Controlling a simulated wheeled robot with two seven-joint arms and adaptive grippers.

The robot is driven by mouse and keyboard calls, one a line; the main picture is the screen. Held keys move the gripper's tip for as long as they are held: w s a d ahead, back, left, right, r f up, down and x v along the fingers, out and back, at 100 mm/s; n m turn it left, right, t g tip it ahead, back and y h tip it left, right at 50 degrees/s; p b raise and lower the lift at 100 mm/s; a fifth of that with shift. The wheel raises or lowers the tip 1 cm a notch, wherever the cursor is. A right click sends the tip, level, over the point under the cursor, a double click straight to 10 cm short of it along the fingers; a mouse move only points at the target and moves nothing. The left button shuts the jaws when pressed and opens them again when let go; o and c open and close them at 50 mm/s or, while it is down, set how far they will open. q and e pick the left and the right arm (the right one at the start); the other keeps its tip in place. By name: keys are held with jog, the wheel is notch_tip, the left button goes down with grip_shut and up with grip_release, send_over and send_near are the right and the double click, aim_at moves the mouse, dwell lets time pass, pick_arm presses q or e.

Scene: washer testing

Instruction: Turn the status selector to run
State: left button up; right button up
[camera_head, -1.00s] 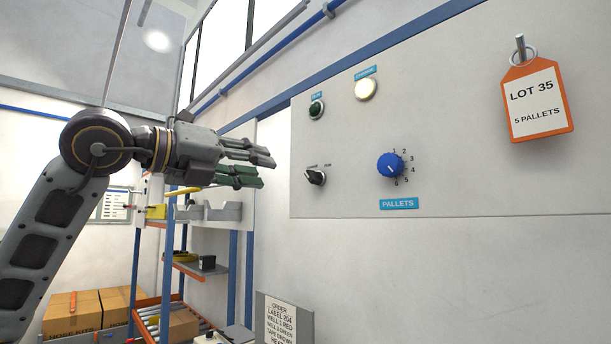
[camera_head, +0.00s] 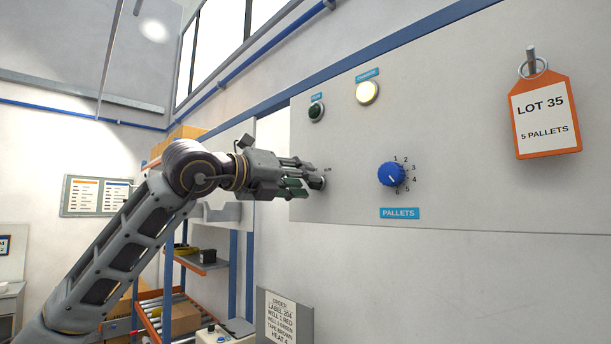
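The status selector (camera_head: 321,181) is a small dark knob low on the left part of the grey wall panel (camera_head: 470,150). It is mostly hidden behind my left gripper's fingers, so its pointing direction does not show. My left gripper (camera_head: 312,181) comes in from the left with its fingertips at the selector. The fingers look parted around or just in front of it; I cannot tell whether they touch it. My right gripper is not in view.
A blue PALLETS dial (camera_head: 391,175) sits right of the selector. Above are a dark green button (camera_head: 316,111) and a lit whitish lamp (camera_head: 367,92). An orange-edged LOT 35 tag (camera_head: 543,115) hangs at right. An order sign (camera_head: 283,318) and shelving (camera_head: 233,265) stand below.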

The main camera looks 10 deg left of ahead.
pick_arm(q)
jog(key=shift+x, duration=0.8)
jog(key=shift+c, duration=0.3)
grip_shut()
